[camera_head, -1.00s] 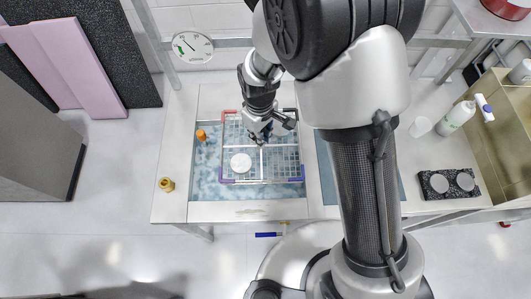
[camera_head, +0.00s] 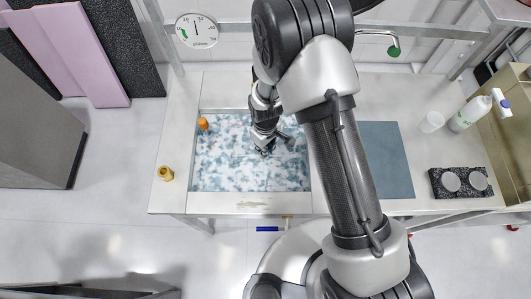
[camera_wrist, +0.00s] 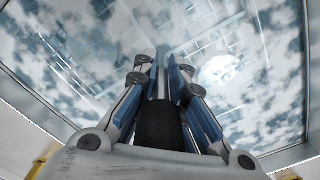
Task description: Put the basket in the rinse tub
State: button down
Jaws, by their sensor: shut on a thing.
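The tub (camera_head: 215,172) under my arm is filled to a blotchy blue-and-white surface. The basket (camera_wrist: 196,46) shows only as faint pale grid lines beneath that surface in the wrist view. A blurred white disc (camera_wrist: 218,69) shows among the lines. In the head view the basket is almost wholly hidden under the surface. My gripper (camera_head: 266,150) points down over the middle of the tub, and its fingers (camera_wrist: 162,80) are shut on the basket; the exact contact is hard to see.
An orange object (camera_head: 203,123) sits at the tub's left edge and a brass-coloured one (camera_head: 165,173) on the bench's left. A blue-grey panel (camera_head: 388,160) lies right of my arm. A dark block with two discs (camera_head: 460,182), a white bottle (camera_head: 470,113) and a wall dial (camera_head: 197,30) also show.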

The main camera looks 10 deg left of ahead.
jog(key=shift+f+b, duration=0.5)
jog(key=shift+f, duration=1.45)
jog(key=shift+f, duration=0.15)
jog(key=c, duration=1.7)
grip_release()
jog(key=shift+o, duration=0.2)
notch_tip(320, 180, up, 12)
jog(key=p, duration=0.3)
